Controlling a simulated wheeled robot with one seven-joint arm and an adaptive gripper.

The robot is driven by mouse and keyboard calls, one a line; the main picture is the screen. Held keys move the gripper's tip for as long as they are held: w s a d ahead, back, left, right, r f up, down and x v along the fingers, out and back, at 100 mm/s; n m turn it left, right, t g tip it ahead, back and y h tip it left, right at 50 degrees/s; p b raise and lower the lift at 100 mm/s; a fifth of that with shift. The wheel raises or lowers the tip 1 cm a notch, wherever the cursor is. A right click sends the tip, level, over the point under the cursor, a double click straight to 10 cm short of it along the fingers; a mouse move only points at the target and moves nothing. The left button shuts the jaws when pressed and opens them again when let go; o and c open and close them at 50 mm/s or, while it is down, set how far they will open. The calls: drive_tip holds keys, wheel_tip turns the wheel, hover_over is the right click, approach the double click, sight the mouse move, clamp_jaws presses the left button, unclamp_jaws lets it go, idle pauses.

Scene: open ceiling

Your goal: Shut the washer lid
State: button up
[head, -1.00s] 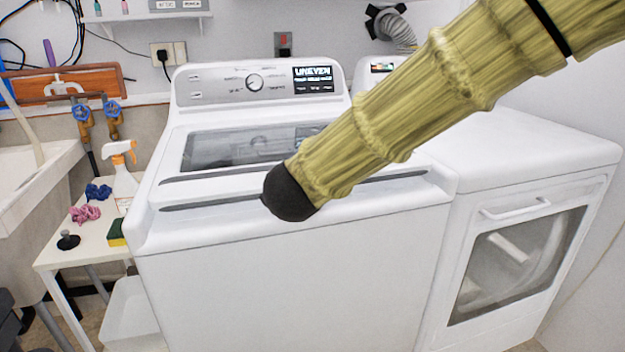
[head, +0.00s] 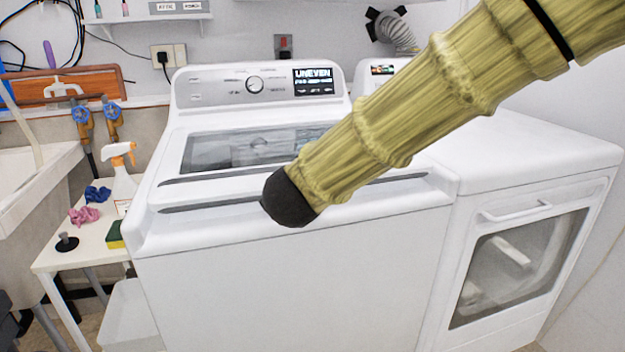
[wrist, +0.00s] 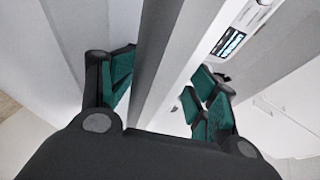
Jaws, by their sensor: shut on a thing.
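The white washer (head: 290,270) stands in the middle of the head view. Its lid (head: 235,150), with a dark glass window, lies down or nearly down over the top; I cannot tell whether a small gap remains at its front edge. My arm crosses in front of the lid's right part and hides it, and my gripper is not visible there. In the wrist view my gripper (wrist: 163,92) has its green-padded fingers on both sides of a pale edge with a dark band, which looks like the lid edge (wrist: 182,60). The exact contact is partly hidden.
A white dryer (head: 530,150) stands close against the washer's right side. At left, a small table (head: 90,240) holds a spray bottle (head: 122,180), a sponge and cloths, next to a sink (head: 35,190). The control panel (head: 255,85) rises behind the lid.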

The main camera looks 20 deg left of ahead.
drive_tip(key=shift+v, duration=3.95)
